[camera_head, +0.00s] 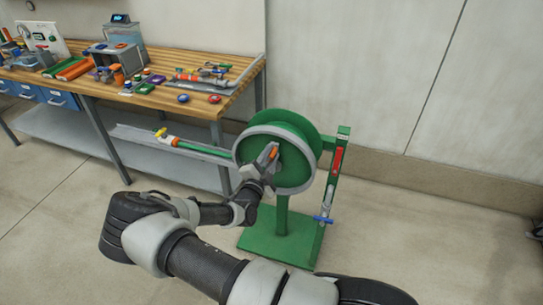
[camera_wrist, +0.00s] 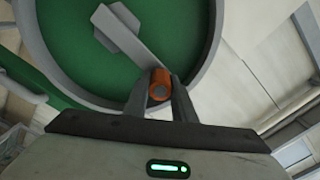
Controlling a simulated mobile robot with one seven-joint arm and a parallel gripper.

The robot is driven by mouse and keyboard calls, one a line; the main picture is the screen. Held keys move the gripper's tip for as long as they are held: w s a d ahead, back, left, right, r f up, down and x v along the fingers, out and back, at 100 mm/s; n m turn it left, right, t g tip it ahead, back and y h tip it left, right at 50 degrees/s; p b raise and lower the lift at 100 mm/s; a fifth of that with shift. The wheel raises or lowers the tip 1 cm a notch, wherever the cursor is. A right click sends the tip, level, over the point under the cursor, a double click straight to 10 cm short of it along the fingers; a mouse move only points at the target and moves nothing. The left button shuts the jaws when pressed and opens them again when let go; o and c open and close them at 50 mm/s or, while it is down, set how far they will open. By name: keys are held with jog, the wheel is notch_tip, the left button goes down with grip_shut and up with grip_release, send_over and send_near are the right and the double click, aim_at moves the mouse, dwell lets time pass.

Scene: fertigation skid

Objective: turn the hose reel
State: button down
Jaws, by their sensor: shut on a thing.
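The green hose reel (camera_head: 243,150) with a grey rim stands on a green post and base plate right of the workbench. In the wrist view its green face (camera_wrist: 70,45) fills the upper left, with a grey crank arm (camera_wrist: 125,36) running from the hub to an orange handle (camera_wrist: 160,84). My gripper (camera_head: 271,154) is in front of the reel's face. In the wrist view my gripper (camera_wrist: 160,92) has its two fingers on either side of the orange handle and is shut on it. The handle is mostly hidden by the fingers in the head view.
The wooden workbench (camera_head: 160,97) at the left holds several tools and fittings. A green upright (camera_head: 334,185) with red and blue levers stands right of the reel.

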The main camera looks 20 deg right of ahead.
jog(key=shift+w+a+r, duration=0.1)
jog(key=shift+a, duration=0.1)
jog(key=c, duration=1.5)
grip_release()
jog(key=shift+d, duration=0.1)
jog(key=v, duration=1.7)
jog(key=shift+s, duration=0.25)
